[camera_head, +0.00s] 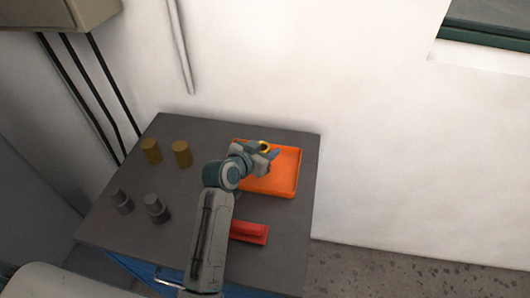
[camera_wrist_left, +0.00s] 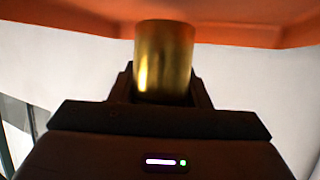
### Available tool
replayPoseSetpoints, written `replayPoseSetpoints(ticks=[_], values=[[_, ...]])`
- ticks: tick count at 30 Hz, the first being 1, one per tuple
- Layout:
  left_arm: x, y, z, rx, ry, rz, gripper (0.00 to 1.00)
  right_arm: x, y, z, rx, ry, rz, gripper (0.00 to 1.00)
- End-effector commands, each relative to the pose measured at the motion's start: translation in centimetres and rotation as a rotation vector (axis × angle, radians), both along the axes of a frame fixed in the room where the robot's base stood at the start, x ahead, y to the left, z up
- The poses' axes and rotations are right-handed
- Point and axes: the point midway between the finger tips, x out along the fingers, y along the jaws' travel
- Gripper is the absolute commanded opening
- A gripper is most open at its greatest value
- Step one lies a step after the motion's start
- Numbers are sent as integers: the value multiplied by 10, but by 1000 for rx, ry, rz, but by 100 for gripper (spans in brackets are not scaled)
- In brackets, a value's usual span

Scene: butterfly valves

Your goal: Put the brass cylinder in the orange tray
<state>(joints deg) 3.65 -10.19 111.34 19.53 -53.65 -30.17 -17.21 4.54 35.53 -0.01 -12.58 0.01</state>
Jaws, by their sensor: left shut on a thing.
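The orange tray (camera_head: 284,183) lies at the back right of the dark cabinet top. My left gripper (camera_head: 268,153) is over the tray's back left part. It is shut on a brass cylinder (camera_head: 264,147), of which only a small yellow piece shows in the head view. In the left wrist view the brass cylinder (camera_wrist_left: 164,60) stands out between the jaws, with the orange tray (camera_wrist_left: 235,33) behind it. I cannot tell whether the cylinder touches the tray. Two more brass-coloured cylinders, one at left (camera_head: 151,151) and one beside it (camera_head: 181,154), stand upright at the back left. My right gripper is not in view.
Two grey cylinders (camera_head: 121,201) (camera_head: 156,208) stand at the left of the cabinet top (camera_head: 110,233). A red object (camera_head: 249,232) lies in front of the tray, partly behind my left arm. A white wall (camera_head: 400,150) rises behind. Dark pipes run down at the left.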

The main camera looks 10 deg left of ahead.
Motion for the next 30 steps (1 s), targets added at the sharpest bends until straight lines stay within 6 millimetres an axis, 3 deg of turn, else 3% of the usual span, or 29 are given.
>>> replayPoseSetpoints(ticks=[6, 17, 18, 20, 30], values=[[0, 0, -18, -1, -4, 1, 0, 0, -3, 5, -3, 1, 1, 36], [0, 0, -22, 0, -4, 1, 0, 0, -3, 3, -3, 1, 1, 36], [0, 0, -23, 0, 0, 1, 51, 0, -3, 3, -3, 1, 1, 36], [0, 0, -23, 0, 0, 1, 62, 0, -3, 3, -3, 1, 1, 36], [0, 0, -19, 0, 0, 1, 65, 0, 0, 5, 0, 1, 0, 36]])
